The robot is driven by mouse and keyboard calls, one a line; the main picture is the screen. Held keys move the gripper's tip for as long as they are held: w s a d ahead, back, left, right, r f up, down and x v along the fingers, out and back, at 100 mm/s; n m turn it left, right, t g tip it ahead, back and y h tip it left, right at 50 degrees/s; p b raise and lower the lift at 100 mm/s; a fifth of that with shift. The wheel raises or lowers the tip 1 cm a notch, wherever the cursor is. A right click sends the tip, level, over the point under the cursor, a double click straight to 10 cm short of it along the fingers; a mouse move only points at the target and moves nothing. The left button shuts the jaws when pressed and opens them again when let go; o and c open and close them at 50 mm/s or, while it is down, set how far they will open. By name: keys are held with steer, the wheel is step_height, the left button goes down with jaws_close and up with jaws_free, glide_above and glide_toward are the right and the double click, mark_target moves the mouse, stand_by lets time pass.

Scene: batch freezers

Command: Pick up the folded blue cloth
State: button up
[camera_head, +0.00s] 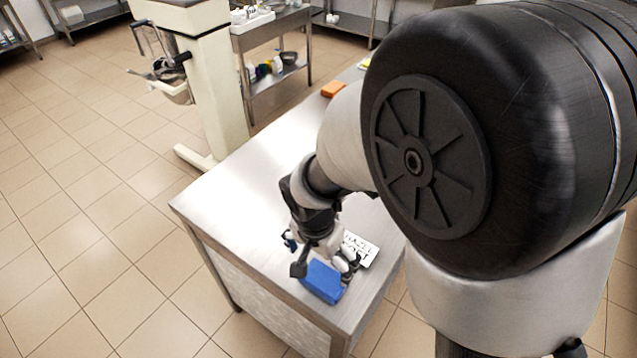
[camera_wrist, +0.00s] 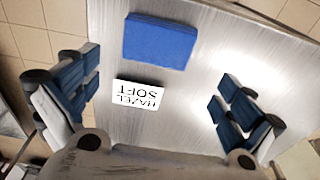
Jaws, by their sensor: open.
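The folded blue cloth (camera_head: 323,281) lies flat near the front corner of the steel table, partly behind my gripper in the head view. In the wrist view the cloth (camera_wrist: 160,41) is a blue rectangle at the top, beyond the fingertips. My gripper (camera_head: 325,272) is above the table beside the cloth. In the wrist view my gripper (camera_wrist: 160,90) has its fingers spread wide with nothing held between them.
A white card (camera_head: 358,250) reading "HAZEL SOFT" lies close to the cloth, and between my fingers in the wrist view (camera_wrist: 139,94). The steel table (camera_head: 240,200) is bare to the left. An orange block (camera_head: 333,89) lies at its far end. A cream mixer (camera_head: 205,80) stands behind.

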mark_target(323, 278)
step_height(323, 278, down, 3)
steer(key=shift+w+d+b, duration=0.15)
steer(key=shift+b, duration=0.2)
step_height(323, 278, down, 5)
steer(key=shift+f+b, duration=0.15)
steer(key=shift+b, duration=0.95)
steer(key=shift+d, duration=0.1)
steer(key=shift+c, duration=0.4)
steer(key=c, duration=0.7)
